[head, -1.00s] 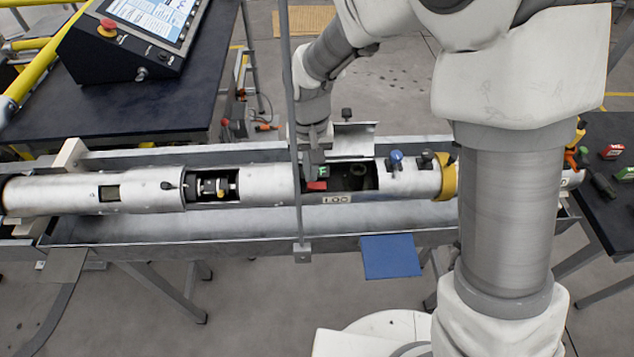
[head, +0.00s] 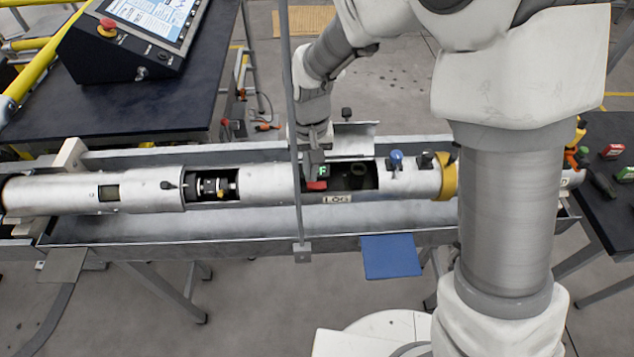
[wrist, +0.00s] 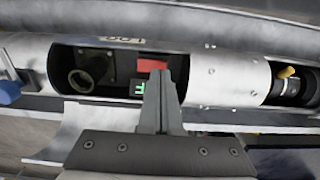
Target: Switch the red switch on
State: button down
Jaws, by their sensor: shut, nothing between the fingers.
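The red switch (head: 316,185) is a small red block inside the open bay of the silver tube, above the "LOG" label. It also shows in the wrist view (wrist: 152,64), just beyond my fingertips. A green lit sign (wrist: 138,88) with a letter like F is beside it, partly covered by my fingers. My gripper (wrist: 158,76) is shut and empty, its tips at the near edge of the red switch. I cannot tell whether they touch it.
The silver tube (head: 100,194) lies in a metal trough. A raised hatch lid (head: 355,137) stands behind the bay, close to my gripper. The grey post (head: 295,110) crosses in front. A blue knob (head: 396,160) and a yellow ring (head: 449,177) are to the right.

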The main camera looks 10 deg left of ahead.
aim_at(312, 184)
jog(key=shift+f+b, duration=0.65)
jog(key=shift+f, duration=0.25)
jog(key=shift+r, duration=0.1)
jog(key=shift+r+p, duration=2.5)
jog(key=shift+r, duration=0.95)
jog(key=shift+d, duration=0.1)
jog(key=s+d+r+m+t, duration=0.1)
jog(key=s+d+r+t, duration=0.15)
jog(key=d+r, duration=0.65)
jog(key=s+d+r+m+t, duration=0.1)
jog(key=s+d+r, duration=0.3)
jog(key=d+r, duration=0.45)
jog(key=s+d+r+t, duration=0.1)
jog(key=s+d+t, duration=0.1)
jog(key=s+d, duration=0.4)
jog(key=shift+s+r+m, duration=0.3)
jog(key=shift+s+r, duration=0.05)
jog(key=shift+s, duration=0.3)
